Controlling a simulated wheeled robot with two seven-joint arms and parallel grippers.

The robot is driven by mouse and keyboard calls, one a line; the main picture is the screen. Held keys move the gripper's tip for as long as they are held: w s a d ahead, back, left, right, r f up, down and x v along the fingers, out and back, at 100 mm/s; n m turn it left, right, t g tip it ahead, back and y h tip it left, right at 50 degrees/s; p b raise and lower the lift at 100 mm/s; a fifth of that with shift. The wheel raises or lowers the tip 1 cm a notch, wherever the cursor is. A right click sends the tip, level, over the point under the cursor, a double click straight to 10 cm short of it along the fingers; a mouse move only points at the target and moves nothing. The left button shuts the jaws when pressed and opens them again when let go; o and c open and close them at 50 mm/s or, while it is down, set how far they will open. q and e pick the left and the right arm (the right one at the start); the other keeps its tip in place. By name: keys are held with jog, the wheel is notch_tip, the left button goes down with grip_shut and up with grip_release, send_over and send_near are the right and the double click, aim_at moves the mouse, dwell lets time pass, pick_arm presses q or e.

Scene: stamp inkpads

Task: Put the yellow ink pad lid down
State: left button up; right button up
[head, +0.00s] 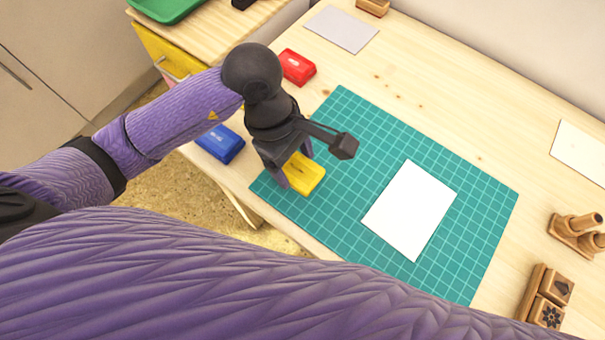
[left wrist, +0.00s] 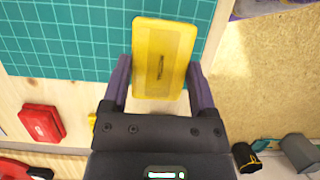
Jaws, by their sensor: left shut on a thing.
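My left gripper (head: 296,165) is shut on the yellow ink pad lid (head: 307,175), over the left part of the green cutting mat (head: 342,108). In the left wrist view, the yellow lid (left wrist: 163,50) sits between the two fingers of the gripper (left wrist: 159,72), its flat face with a small dark mark toward the camera. I cannot tell whether the lid touches the mat. A bit of another yellow thing (head: 213,115) shows beside my left arm, mostly hidden. My right gripper is not in view.
A blue ink pad (head: 220,143) and a red ink pad (head: 297,67) stand left of the mat. White paper (head: 410,210) lies on the mat. A grey sheet (head: 341,29) lies at the back. Wooden stamps (head: 550,295) are at the right. The mat's upper part is clear.

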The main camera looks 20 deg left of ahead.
aim_at(290, 165)
pick_arm(q)
notch_tip(290, 165, down, 4)
jog(key=shift+f+b, duration=0.25)
jog(key=shift+b, duration=0.55)
jog(key=shift+r, duration=0.2)
jog(key=shift+f, duration=0.1)
jog(key=o, duration=0.8)
jog(key=shift+f, duration=0.1)
jog(key=shift+c, duration=0.2)
jog(key=o, duration=0.3)
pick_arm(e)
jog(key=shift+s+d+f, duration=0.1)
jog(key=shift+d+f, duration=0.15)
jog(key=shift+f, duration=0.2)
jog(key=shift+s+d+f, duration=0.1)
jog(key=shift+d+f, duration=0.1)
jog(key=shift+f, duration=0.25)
pick_arm(q)
jog(key=p+v, duration=0.4)
jog(key=v, duration=0.7)
jog(key=shift+r, duration=0.3)
jog(key=shift+a+r, duration=0.15)
jog(key=shift+r, duration=0.25)
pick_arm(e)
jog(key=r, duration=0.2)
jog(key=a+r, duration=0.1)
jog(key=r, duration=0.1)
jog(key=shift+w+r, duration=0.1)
